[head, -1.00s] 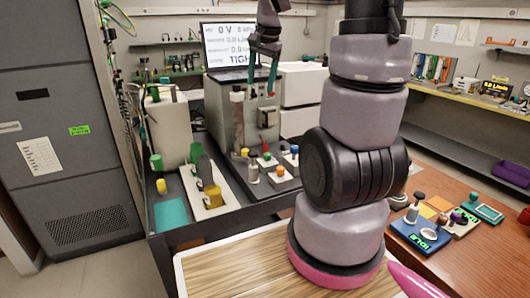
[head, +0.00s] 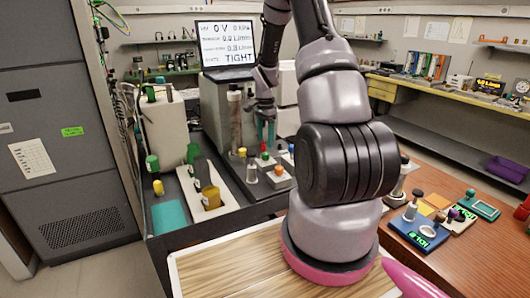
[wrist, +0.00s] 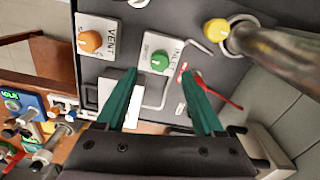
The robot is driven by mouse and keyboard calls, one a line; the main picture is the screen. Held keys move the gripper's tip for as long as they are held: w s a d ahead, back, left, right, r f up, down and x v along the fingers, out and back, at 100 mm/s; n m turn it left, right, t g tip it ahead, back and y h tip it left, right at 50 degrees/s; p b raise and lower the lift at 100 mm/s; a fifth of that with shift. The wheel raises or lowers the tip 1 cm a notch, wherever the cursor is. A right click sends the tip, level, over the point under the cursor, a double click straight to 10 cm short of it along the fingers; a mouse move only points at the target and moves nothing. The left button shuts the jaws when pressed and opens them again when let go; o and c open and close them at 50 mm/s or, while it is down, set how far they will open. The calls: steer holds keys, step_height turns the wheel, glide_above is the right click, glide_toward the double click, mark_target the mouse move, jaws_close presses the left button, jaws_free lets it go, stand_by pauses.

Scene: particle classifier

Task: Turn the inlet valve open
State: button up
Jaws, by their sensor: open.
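The inlet valve is a green round knob (wrist: 159,60) on a white plate marked INLET, on the grey bench panel in the wrist view. My gripper (wrist: 160,75) is open, with its teal fingers pointing at the panel. In the wrist view its fingertips lie to the left and right of the green knob, with nothing held between them. Whether they touch the knob or hang above it, I cannot tell. In the head view my gripper (head: 265,138) is low over the bench among the small coloured knobs.
An orange VENT knob (wrist: 90,41) is left of the inlet plate, and a yellow knob (wrist: 215,30) is at its right. A red lever with a red cable lies close by the right finger. A screen (head: 226,45) behind reads TIGHT. A tall column stands beside my gripper.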

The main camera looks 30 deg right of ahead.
mark_target(265, 153)
step_height(265, 153, down, 6)
steer(key=shift+r, duration=0.1)
jaws_close()
